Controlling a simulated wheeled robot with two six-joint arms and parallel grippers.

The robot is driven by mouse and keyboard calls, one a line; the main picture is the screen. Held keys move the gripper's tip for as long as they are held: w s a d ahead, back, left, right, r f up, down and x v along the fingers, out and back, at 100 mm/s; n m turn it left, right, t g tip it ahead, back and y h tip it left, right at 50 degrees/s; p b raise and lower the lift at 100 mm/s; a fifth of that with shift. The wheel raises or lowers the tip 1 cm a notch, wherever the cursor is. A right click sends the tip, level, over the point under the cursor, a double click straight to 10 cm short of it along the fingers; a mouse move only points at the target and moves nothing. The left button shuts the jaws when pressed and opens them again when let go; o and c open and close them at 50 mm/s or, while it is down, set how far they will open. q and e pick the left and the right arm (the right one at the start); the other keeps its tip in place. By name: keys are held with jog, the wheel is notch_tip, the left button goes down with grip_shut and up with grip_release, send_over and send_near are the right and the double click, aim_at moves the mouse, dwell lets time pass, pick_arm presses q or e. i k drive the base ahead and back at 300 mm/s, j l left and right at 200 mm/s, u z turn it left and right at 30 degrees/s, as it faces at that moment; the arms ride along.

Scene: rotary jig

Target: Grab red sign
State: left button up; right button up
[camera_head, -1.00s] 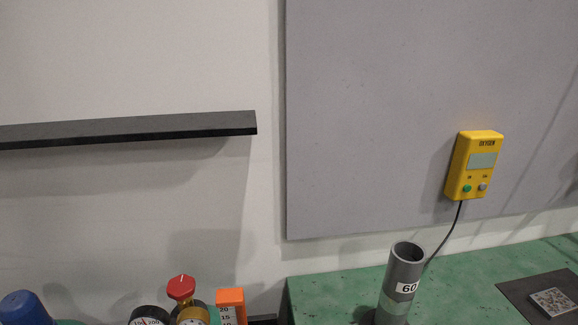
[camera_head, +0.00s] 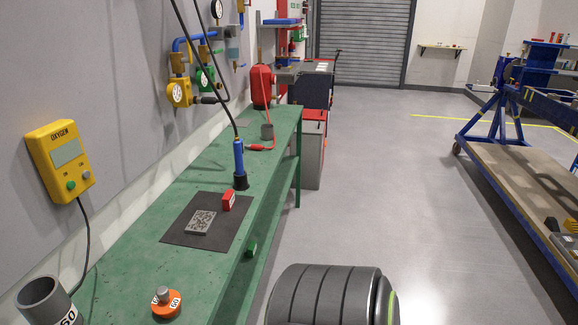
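A small red block with a white marking (camera_head: 229,201) is on the dark mat (camera_head: 180,235) on the green bench. It is the thing that best fits the red sign, but its marking is too small to read. It is at the mat's far right part, beside a grey patterned plate (camera_head: 201,222) and just in front of a blue torch-like tool (camera_head: 239,160) in a black holder. Neither of my grippers is in view.
The green bench (camera_head: 130,262) runs along the left wall. An orange knob (camera_head: 166,301) and a grey tube (camera_head: 45,300) are at its near end. A yellow oxygen box (camera_head: 60,160) hangs on the wall. Open floor (camera_head: 400,170) separates the bench from a blue-framed cart (camera_head: 515,185).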

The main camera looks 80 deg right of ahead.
aim_at(229, 200)
jog(key=z, duration=1.95)
jog(key=i+l, duration=0.15)
jog(key=l, duration=0.2)
jog(key=i+l, duration=0.1)
jog(key=l, duration=0.25)
jog(key=i+l, duration=0.15)
jog(key=l, duration=0.25)
